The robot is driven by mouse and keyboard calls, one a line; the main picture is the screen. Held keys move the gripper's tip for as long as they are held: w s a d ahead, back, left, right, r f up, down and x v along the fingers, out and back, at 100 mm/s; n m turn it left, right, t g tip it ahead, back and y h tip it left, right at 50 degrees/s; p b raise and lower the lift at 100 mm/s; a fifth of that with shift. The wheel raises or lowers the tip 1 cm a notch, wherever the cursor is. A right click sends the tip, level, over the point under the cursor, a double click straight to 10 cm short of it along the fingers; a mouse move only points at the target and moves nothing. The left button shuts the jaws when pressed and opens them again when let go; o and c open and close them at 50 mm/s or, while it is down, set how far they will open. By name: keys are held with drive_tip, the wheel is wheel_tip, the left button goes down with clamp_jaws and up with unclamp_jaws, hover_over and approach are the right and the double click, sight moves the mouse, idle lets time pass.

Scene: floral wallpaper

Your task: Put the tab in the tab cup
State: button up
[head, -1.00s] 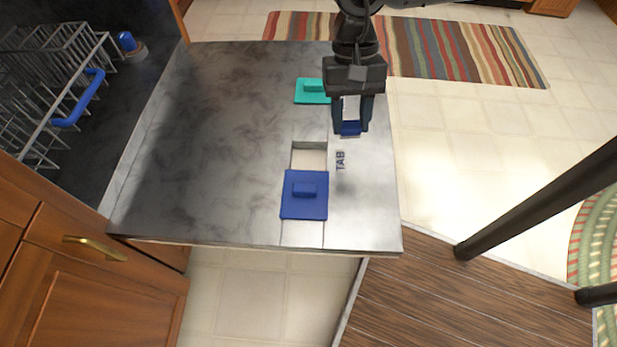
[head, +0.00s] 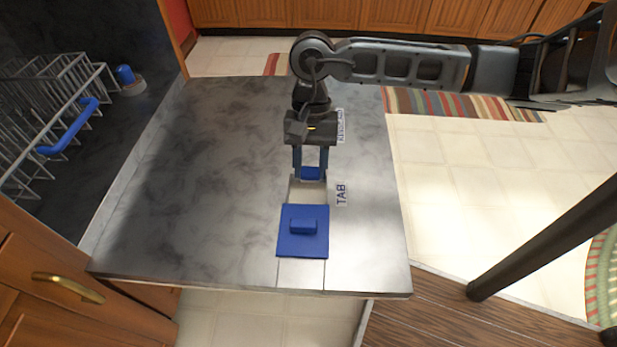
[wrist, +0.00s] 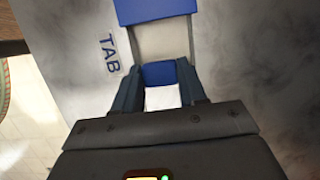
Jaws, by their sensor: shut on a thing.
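The tab is blue and white, and my gripper (head: 311,172) is shut on it. Its blue face (head: 312,174) shows between the fingertips in the head view. The wrist view shows the tab (wrist: 160,73) between my fingers, with its white part nearer the palm. The tab cup (head: 307,190) is a pale rectangular recess beside the "TAB" label (head: 341,194). The blue lid (head: 303,243) lies slid toward the front, leaving the cup open. The tab appears over the cup's far end; its height above it is unclear.
The dark marbled panel (head: 190,200) around the cup is clear. A second label (head: 341,125) shows behind my gripper. A dish rack with a blue handle (head: 68,138) stands at the left. The teal lid is hidden in the head view.

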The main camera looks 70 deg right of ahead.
sight(308, 177)
drive_tip(key=shift+w+f, duration=0.2)
drive_tip(key=shift+w, duration=0.05)
drive_tip(key=shift+f+b, duration=0.6)
drive_tip(key=shift+f, duration=1.3)
drive_tip(key=shift+f, duration=0.2)
drive_tip(key=o, duration=0.7)
drive_tip(key=shift+r, duration=0.1)
drive_tip(key=shift+o, duration=0.2)
drive_tip(key=shift+r, duration=0.1)
